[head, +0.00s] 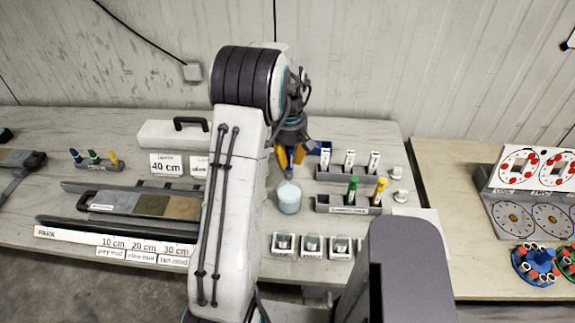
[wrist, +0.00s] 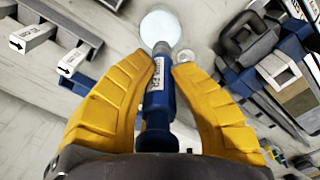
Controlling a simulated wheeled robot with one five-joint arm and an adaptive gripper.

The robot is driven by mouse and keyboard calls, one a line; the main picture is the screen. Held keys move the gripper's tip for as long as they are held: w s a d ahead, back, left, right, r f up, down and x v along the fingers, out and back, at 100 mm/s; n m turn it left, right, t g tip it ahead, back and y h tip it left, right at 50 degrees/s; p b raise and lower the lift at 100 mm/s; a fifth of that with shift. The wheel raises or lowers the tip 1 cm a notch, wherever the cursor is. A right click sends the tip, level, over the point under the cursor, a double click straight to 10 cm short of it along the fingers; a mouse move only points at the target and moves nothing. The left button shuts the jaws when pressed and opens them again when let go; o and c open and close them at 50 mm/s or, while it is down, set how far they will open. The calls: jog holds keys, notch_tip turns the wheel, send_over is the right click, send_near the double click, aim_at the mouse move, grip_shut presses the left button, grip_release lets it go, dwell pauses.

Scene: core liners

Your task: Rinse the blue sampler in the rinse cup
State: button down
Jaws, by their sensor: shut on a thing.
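My gripper (head: 290,158) is shut on the blue sampler (wrist: 158,100), seen between the yellow fingers (wrist: 160,70) in the wrist view. The sampler carries a white label, and its narrow far end points at the rinse cup. The rinse cup (head: 289,200) is pale and round, standing on the table just in front of the gripper in the head view. It also shows in the wrist view (wrist: 160,24), where the sampler's end overlaps its near edge. I cannot tell whether that end is inside the cup. In the head view the sampler is mostly hidden.
A rack (head: 330,205) right of the cup holds a green sampler (head: 352,189) and a yellow sampler (head: 380,190). Three small labelled boxes (head: 312,246) stand in front. A core tray (head: 140,205) lies left. A dial board (head: 535,195) stands far right.

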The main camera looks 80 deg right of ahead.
aim_at(290, 171)
jog(key=n, duration=0.4)
jog(key=shift+d, duration=0.15)
jog(key=shift+n, duration=1.8)
jog(key=shift+f, duration=0.1)
jog(key=shift+f+b, duration=1.85)
jog(key=shift+f, duration=0.8)
notch_tip(290, 171, down, 6)
jog(key=b, duration=0.5)
jog(key=shift+r, duration=0.25)
jog(key=shift+f+b, duration=0.6)
jog(key=shift+f, duration=0.1)
jog(key=shift+r, duration=0.2)
jog(key=shift+r+p, duration=0.5)
jog(key=shift+r, duration=0.05)
